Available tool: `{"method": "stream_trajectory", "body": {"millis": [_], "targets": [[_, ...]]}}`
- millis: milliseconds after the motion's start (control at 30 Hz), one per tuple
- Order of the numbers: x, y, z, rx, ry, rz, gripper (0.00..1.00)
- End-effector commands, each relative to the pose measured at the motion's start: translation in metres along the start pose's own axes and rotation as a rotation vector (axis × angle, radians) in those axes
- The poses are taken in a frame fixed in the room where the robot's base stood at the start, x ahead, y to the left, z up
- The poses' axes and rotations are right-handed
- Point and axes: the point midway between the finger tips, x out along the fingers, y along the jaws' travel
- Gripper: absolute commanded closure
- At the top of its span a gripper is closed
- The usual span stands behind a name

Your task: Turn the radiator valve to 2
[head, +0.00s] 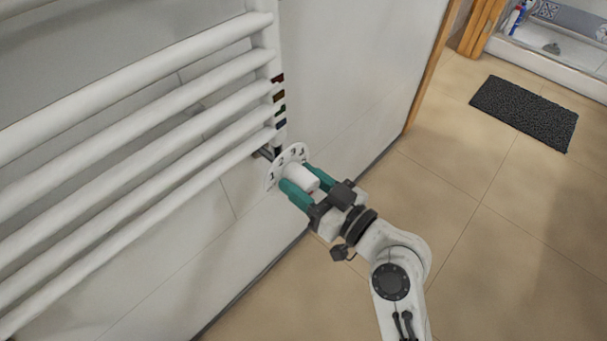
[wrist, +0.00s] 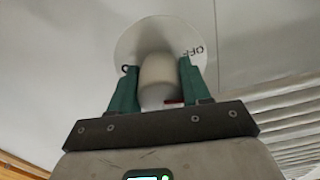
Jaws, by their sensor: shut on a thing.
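The radiator valve has a white round knob (head: 301,177) in front of a white numbered dial (head: 272,176) at the radiator's lower right end. Digits including 2 and 3 show on the dial in the head view. My gripper (head: 304,183) has teal fingers on both sides of the knob and is shut on it. In the wrist view the knob (wrist: 156,80) sits between the fingers, with the dial (wrist: 150,35) behind it and "OFF" printed at its right. A small red mark (wrist: 174,101) shows low on the knob beside the right finger. Which number it points to cannot be told.
The white towel radiator (head: 130,130) fills the left side, its bars close to the valve. Small coloured tags (head: 279,100) line its right upright. A dark mat (head: 525,112) lies on the tiled floor at the upper right. The floor right of my arm is clear.

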Motion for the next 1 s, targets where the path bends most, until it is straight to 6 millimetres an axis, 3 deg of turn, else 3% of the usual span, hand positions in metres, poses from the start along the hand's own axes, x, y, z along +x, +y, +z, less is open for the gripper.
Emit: {"method": "stream_trajectory", "body": {"millis": [1000], "targets": [[-0.0007,-0.0021,-0.0011,0.900,-0.004,0.003,0.83]]}}
